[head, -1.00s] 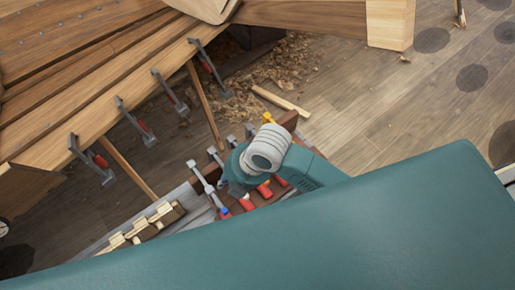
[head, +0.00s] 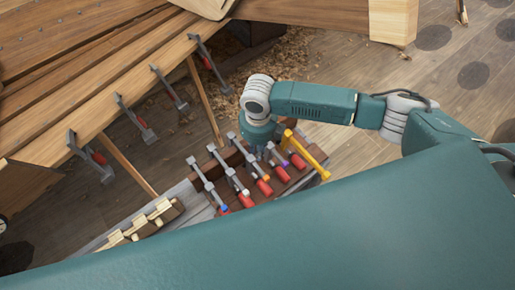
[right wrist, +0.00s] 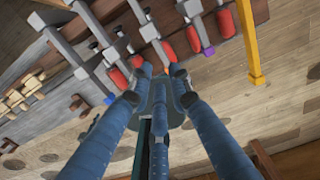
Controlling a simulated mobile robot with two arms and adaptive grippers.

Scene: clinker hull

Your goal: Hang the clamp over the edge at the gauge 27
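Several grey clamps with red handles lie in a brown rack (head: 232,158), among them an orange-tipped clamp (head: 256,169) and a purple-tipped clamp (head: 289,153). Several similar clamps (head: 129,118) hang along the hull's plank edge (head: 90,106). My right gripper (head: 262,148) is over the rack, its fingers mostly hidden in the head view. In the right wrist view my right gripper (right wrist: 162,72) has its fingers spread, with the tips close to a red handle (right wrist: 167,50); I cannot tell whether they touch it. No gauge number is readable. My left gripper is out of view.
A yellow bar-like tool (head: 306,156) lies at the rack's right end. Notched wooden blocks (head: 147,220) sit to its left. A thin prop (head: 208,105) stands under the planks. Wood shavings cover the floor behind; open floor (head: 350,75) lies at the right.

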